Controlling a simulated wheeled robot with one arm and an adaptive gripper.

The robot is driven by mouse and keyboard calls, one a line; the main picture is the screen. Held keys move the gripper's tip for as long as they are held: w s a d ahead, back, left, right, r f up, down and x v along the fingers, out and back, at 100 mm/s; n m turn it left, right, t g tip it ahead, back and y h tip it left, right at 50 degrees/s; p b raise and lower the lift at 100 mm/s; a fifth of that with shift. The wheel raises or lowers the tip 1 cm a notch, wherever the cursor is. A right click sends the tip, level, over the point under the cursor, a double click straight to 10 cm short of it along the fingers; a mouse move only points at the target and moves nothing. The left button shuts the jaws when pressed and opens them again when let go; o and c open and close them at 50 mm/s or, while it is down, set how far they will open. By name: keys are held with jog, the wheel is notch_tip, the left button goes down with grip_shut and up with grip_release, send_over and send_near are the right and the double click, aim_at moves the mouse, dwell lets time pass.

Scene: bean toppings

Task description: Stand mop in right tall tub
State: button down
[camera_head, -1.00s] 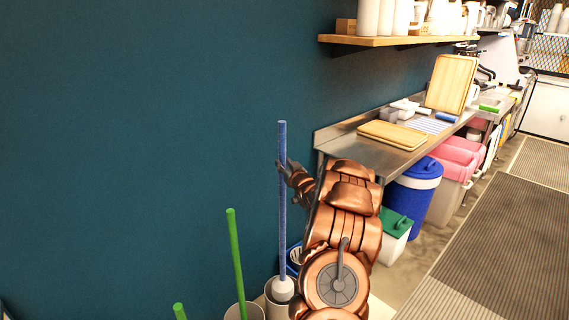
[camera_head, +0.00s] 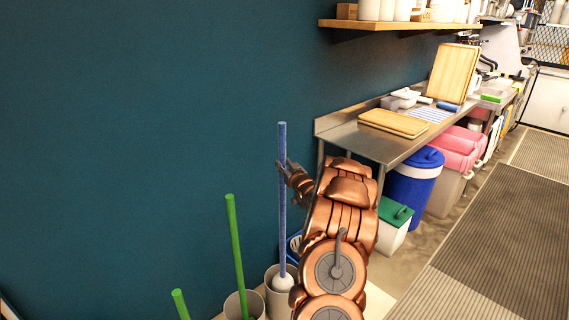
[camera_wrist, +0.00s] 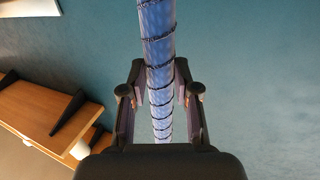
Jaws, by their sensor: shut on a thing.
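The blue mop (camera_head: 282,205) stands upright near the dark teal wall in the head view. Its white head (camera_head: 283,283) is at the mouth of the right grey tub (camera_head: 272,303); how deep it sits I cannot tell. My gripper (camera_head: 283,168) is shut on the upper part of the blue handle. In the wrist view the blue handle (camera_wrist: 158,50) runs between both fingers of my gripper (camera_wrist: 160,98). A second grey tub (camera_head: 233,306), to the left, has a green handle (camera_head: 235,240) leaning in it.
Another green handle (camera_head: 180,304) shows at the bottom left. A blue container (camera_head: 293,250) is behind the right tub. A steel table (camera_head: 385,145) stands to the right, with a green-lidded bin (camera_head: 393,228) and a blue bin (camera_head: 413,180) under it. A wooden shelf (camera_head: 400,26) is above.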

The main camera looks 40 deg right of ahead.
notch_tip(320, 180, down, 7)
jog(key=b, duration=0.2)
jog(key=shift+r+b, duration=0.2)
jog(key=shift+b, duration=0.2)
dwell(0.3)
jog(key=c, duration=0.8)
grip_release()
jog(key=shift+o, duration=0.2)
jog(key=shift+f, duration=0.1)
jog(key=v, duration=1.2)
dwell(0.4)
